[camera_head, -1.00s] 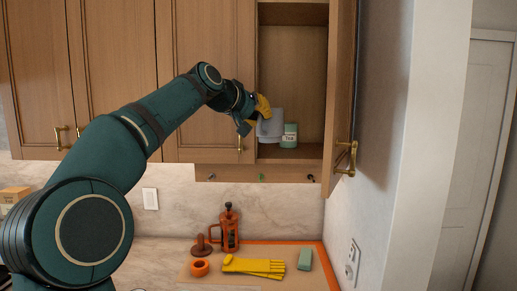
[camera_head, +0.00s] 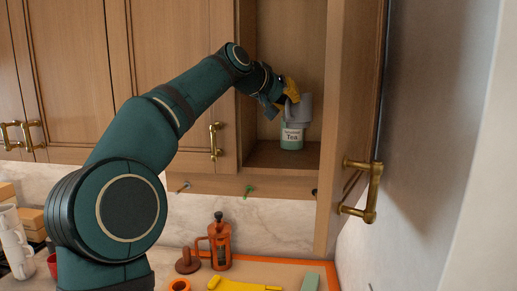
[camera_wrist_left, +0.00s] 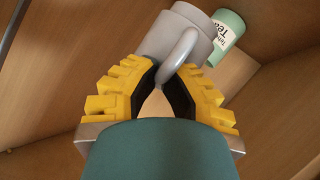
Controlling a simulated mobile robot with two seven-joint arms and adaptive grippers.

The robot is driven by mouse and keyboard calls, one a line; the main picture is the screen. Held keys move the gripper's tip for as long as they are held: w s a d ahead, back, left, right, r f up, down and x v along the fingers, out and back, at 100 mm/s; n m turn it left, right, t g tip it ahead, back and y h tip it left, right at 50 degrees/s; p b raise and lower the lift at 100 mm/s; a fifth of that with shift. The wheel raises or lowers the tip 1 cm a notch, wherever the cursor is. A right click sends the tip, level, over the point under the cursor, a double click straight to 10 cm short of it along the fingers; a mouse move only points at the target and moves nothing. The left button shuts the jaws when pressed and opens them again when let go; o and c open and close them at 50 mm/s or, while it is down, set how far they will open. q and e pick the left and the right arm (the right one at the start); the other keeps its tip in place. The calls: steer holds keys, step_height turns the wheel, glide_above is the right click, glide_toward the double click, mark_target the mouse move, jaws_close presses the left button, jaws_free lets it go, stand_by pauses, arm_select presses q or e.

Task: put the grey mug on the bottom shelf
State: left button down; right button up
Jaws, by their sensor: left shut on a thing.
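The grey mug (camera_head: 300,107) is in my left gripper (camera_head: 290,92), held above the bottom shelf (camera_head: 284,156) of the open wall cabinet. It also shows in the left wrist view (camera_wrist_left: 178,36), where the yellow fingers of the left gripper (camera_wrist_left: 166,84) close on its handle. In the head view the mug overlaps the top of a green tea canister (camera_head: 291,138) that stands on the bottom shelf. The wrist view shows the canister (camera_wrist_left: 228,30) close beside the mug; I cannot tell whether they touch. My right gripper is not in view.
The open cabinet door (camera_head: 345,130) borders the opening on the right, with a brass handle (camera_head: 370,190). Bare shelf shows in front of the canister. Below, the counter holds an orange French press (camera_head: 220,243), a yellow glove (camera_head: 240,285) and a green block (camera_head: 310,283).

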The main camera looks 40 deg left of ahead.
arm_select(q)
steer(key=shift+s+d+b, duration=0.1)
steer(key=shift+s+b, duration=0.25)
step_height(320, 180, down, 10)
steer(key=s+d+b, duration=0.1)
steer(key=s+b, duration=0.1)
steer(key=b, duration=0.2)
steer(key=shift+d+r+m, duration=0.15)
steer(key=shift+d+m, duration=0.05)
steer(key=shift+m, duration=0.1)
steer(key=shift+s, duration=0.15)
